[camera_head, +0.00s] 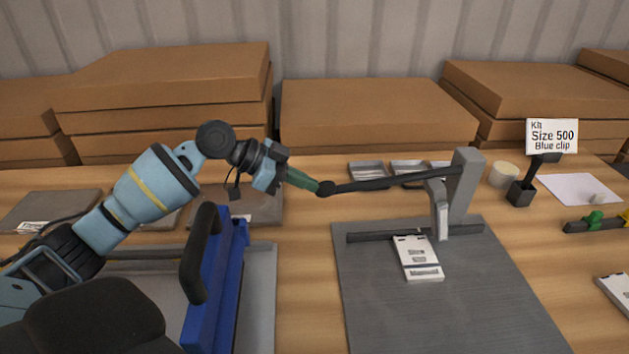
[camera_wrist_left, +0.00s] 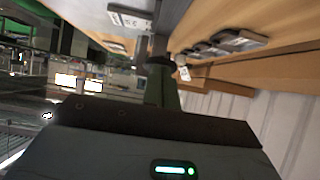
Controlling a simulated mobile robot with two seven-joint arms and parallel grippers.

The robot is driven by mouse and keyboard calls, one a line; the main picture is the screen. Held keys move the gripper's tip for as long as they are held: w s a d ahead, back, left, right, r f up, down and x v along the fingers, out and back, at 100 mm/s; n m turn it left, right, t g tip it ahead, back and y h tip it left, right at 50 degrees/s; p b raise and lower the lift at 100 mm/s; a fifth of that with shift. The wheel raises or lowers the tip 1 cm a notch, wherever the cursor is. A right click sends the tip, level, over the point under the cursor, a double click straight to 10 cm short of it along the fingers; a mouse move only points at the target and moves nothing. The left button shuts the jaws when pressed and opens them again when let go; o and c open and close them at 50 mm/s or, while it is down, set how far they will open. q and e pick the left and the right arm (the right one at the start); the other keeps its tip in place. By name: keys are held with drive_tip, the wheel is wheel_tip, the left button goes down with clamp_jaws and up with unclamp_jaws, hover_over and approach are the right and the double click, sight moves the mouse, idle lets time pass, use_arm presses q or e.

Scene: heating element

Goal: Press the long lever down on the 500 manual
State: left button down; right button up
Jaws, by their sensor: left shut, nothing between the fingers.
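The long dark lever (camera_head: 395,181) reaches left from the grey upright post (camera_head: 464,185) of the press. It lies nearly level, its black knob (camera_head: 326,188) slightly lower in the picture than its post end. My left gripper (camera_head: 312,184), with green fingers, is shut and empty, its tips right at the knob; I cannot tell whether they press on it. In the left wrist view the green fingers (camera_wrist_left: 162,88) point at the dark knob (camera_wrist_left: 159,62). A white labelled part (camera_head: 418,258) lies on the grey base plate (camera_head: 460,310) under a dark bar (camera_head: 385,235). My right gripper is not in view.
A blue device (camera_head: 214,300) with a black handle (camera_head: 198,255) stands left of the press, below my left arm. Small metal trays (camera_head: 368,171) and cardboard boxes (camera_head: 370,118) are behind. Bare table shows between device and press.

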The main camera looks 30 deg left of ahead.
use_arm(q)
drive_tip(key=v, duration=0.6)
drive_tip(key=shift+r, duration=0.4)
drive_tip(key=shift+d, duration=0.1)
